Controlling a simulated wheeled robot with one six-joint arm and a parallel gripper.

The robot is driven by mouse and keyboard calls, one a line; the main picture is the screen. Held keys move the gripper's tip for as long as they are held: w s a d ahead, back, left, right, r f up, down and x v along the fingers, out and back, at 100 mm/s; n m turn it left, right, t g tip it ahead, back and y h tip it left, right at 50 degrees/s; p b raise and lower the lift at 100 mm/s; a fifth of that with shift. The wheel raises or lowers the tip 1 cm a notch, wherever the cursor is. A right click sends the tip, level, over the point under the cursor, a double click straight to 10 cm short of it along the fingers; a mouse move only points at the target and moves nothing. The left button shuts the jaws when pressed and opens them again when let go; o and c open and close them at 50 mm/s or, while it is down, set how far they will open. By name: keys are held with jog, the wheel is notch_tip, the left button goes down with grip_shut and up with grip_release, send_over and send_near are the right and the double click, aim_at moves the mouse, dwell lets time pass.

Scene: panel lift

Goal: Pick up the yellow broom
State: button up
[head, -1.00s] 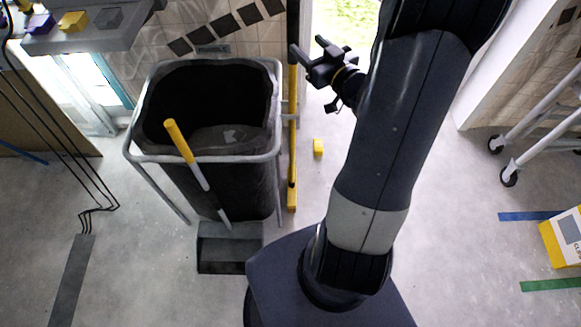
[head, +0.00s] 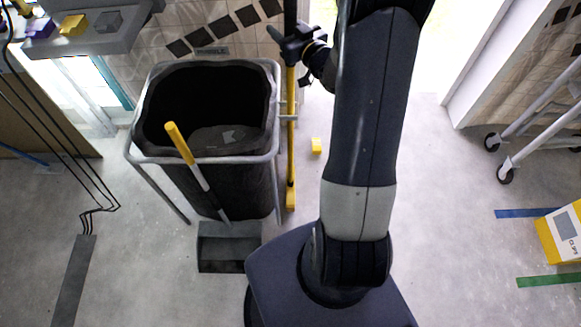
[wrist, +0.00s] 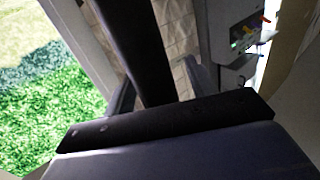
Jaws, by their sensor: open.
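The yellow broom (head: 291,140) stands upright beside the right side of the black bin. Its lower part is yellow and its upper handle is black. My gripper (head: 285,44) is at the black upper part of the handle in the head view. In the wrist view the dark handle of the broom (wrist: 140,50) runs between the two fingers of my open gripper (wrist: 160,88). Whether either finger touches it, I cannot tell. My gripper hides part of the handle in the head view.
The black bin (head: 170,188) in a grey frame stands left of the broom, with a yellow-handled dustpan (head: 229,246) in front. A wheeled cart (head: 540,118) stands at the right.

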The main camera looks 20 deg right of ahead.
jog(key=shift+c, duration=0.4)
grip_shut()
jog(key=shift+r, duration=0.1)
